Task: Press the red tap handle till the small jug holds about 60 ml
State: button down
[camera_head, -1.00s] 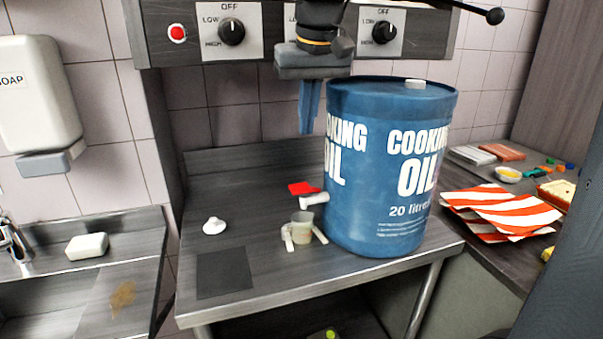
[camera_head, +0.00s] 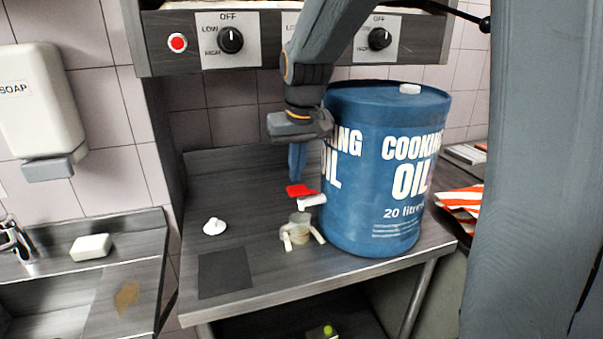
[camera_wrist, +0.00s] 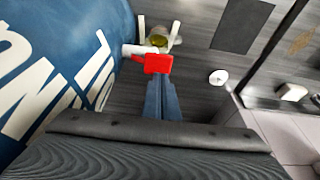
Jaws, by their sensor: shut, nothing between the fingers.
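The red tap handle (camera_head: 300,191) sits on top of a white tap (camera_head: 312,200) at the left side of the blue oil drum (camera_head: 385,170). My gripper (camera_head: 297,178) is shut and empty, pointing down just above the handle. In the wrist view its fingertips (camera_wrist: 161,82) reach the edge of the red handle (camera_wrist: 157,64); I cannot tell whether they touch. The small jug (camera_head: 300,227) stands below the tap between white prongs. The wrist view shows yellowish liquid in the jug (camera_wrist: 159,40), but I cannot read its level. No oil stream is clearly visible.
A white cap-like piece (camera_head: 214,226) and a dark square mat (camera_head: 225,272) lie on the steel table (camera_head: 265,285), left of the jug. A control panel with knobs (camera_head: 230,40) is above. A sink with soap (camera_head: 90,246) is at left, a striped cloth (camera_head: 462,203) at right.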

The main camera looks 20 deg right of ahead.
aim_at(291, 190)
jog(key=shift+f, duration=1.2)
jog(key=shift+a, duration=0.1)
jog(key=shift+a+f, duration=0.4)
jog(key=shift+f, duration=0.2)
jog(key=shift+r+p, duration=0.15)
jog(key=shift+p, duration=0.2)
jog(key=shift+r+p, duration=0.7)
